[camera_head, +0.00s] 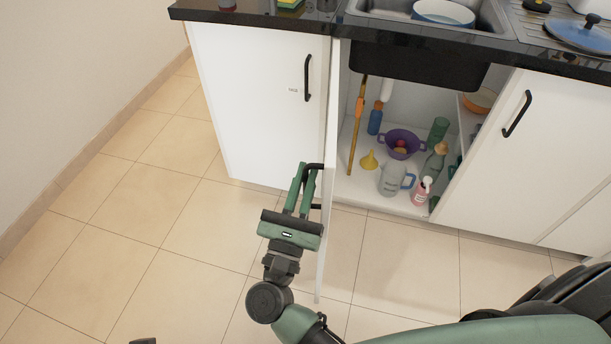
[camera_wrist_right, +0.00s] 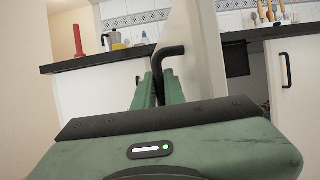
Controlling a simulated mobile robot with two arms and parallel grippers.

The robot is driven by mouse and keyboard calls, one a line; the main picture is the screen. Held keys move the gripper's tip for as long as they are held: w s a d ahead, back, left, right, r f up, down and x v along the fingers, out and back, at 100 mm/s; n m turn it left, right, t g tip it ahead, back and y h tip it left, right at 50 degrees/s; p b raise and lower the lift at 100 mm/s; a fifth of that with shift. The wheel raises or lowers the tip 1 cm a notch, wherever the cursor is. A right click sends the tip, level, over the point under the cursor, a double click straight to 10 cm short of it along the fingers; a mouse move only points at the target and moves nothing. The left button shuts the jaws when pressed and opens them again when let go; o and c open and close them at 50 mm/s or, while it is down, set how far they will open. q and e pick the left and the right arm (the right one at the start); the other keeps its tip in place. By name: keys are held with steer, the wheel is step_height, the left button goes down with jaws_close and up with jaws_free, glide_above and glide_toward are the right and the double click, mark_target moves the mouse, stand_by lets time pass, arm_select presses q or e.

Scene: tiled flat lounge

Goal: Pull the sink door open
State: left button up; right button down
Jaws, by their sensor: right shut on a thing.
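The sink door (camera_head: 327,235) stands swung out from the cabinet and shows almost edge-on in the head view. In the right wrist view it is the pale panel (camera_wrist_right: 203,50) beside my fingers. Its black handle (camera_head: 313,166) sits near the door's free edge and also shows in the right wrist view (camera_wrist_right: 168,52). My right gripper (camera_head: 306,172) is shut on this handle, with the green fingers on either side of it. The sink cupboard (camera_head: 352,150) is open to view behind the door.
Inside the cupboard are a purple colander (camera_head: 402,154), a grey jug (camera_head: 392,181), a yellow funnel (camera_head: 369,160) and several bottles. Closed white doors (camera_head: 262,90) (camera_head: 530,150) flank it. Tiled floor (camera_head: 150,220) is clear at the left, up to the wall.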

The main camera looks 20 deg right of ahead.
stand_by(0.8)
steer(key=s+d+n+y, duration=0.1)
steer(key=s+d, duration=0.1)
steer(key=d, duration=0.3)
steer(key=shift+s+d+t+y, duration=0.35)
steer(key=shift+t+y, duration=0.05)
steer(key=shift+f, duration=0.1)
steer(key=c, duration=1.8)
jaws_free()
steer(key=v, duration=0.8)
steer(key=shift+b, duration=0.3)
steer(key=shift+w, duration=0.1)
